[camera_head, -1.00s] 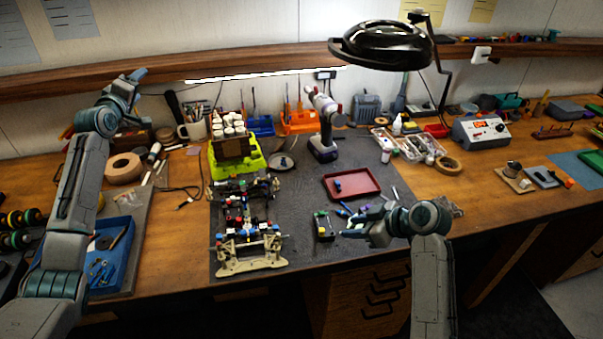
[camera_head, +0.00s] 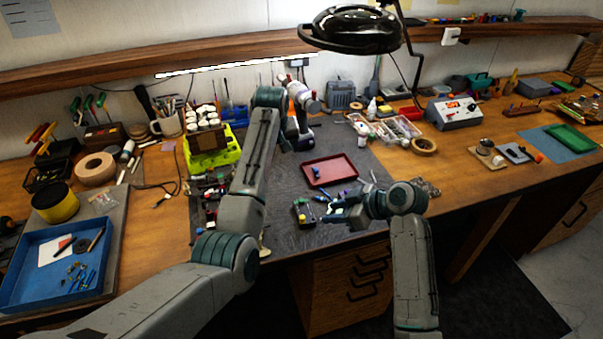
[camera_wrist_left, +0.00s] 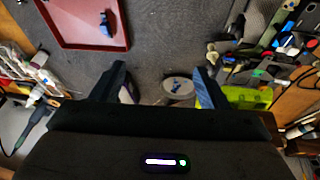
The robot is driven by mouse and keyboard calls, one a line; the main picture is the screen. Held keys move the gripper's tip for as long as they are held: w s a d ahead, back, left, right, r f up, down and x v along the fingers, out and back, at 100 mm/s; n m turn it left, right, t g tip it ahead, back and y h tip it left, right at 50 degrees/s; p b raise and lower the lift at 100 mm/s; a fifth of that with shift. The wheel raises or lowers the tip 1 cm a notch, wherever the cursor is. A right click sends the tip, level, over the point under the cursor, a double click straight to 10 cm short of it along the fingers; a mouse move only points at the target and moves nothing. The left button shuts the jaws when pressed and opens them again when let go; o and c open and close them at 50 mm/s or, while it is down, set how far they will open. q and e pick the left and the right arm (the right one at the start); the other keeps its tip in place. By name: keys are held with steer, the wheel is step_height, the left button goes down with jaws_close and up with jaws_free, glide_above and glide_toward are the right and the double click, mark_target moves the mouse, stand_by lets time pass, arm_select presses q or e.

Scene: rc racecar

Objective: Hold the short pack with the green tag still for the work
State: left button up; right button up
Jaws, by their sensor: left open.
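A short dark pack (camera_head: 304,213) with a small green and yellow patch on top lies on the grey mat, in front of the red tray. My right gripper (camera_head: 330,212) is low, just right of this pack; its fingers are too small to tell open from shut. My left arm reaches far over the mat, and its wrist hides the left gripper's fingers in the head view. In the left wrist view, the left gripper (camera_wrist_left: 160,86) is open and empty, pointing at the mat near a small round dish (camera_wrist_left: 178,87). The pack is not clear there.
The racecar chassis (camera_head: 205,205) is partly hidden behind my left forearm. The red tray (camera_head: 345,165) lies right of that arm, with a small blue thing in it. The drill (camera_head: 303,97) stands close to my left wrist. A lamp (camera_head: 350,30) hangs above.

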mark_target(302, 200)
arm_select(q)
steer(key=s+d+f+g, duration=0.1)
steer(key=s+d, duration=0.1)
steer(key=s+d+f+g, duration=0.1)
steer(key=s+d, duration=0.1)
steer(key=s+d+f+g, duration=0.1)
steer(key=s+d, duration=0.1)
steer(key=s, duration=0.1)
steer(key=shift+d+f+g, duration=0.25)
steer(key=shift+f+g, duration=0.05)
step_height(302, 200, down, 10)
steer(key=shift+a+f, duration=0.1)
steer(key=c, duration=1.2)
